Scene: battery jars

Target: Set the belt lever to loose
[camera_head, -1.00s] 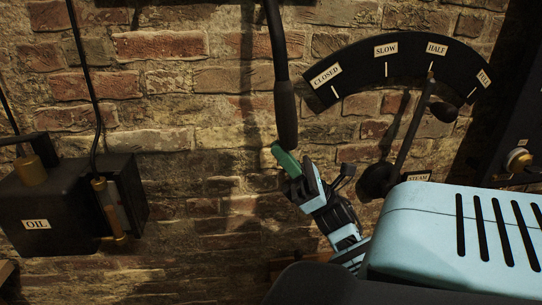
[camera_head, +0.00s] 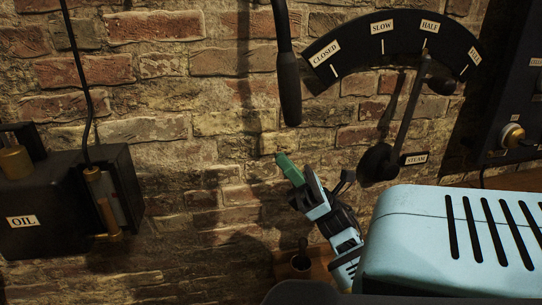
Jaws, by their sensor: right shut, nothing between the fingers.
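A long black lever with a thick dark grip (camera_head: 289,92) hangs from the top edge of the camera_head view; its top end is out of view. No belt label or "loose" mark can be read, so I cannot confirm it is the belt lever. My right gripper (camera_head: 288,166), with green fingertips, is shut and empty. It shows just below the lever's lower end, with a small gap in the picture. My left gripper is not in view.
A steam lever (camera_head: 408,115) points near HALF on a black dial plate (camera_head: 352,46) at right. A black oil box (camera_head: 50,205) is on the left. A small dark cup-like thing (camera_head: 300,262) sits on a wooden ledge below. Brick wall lies behind.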

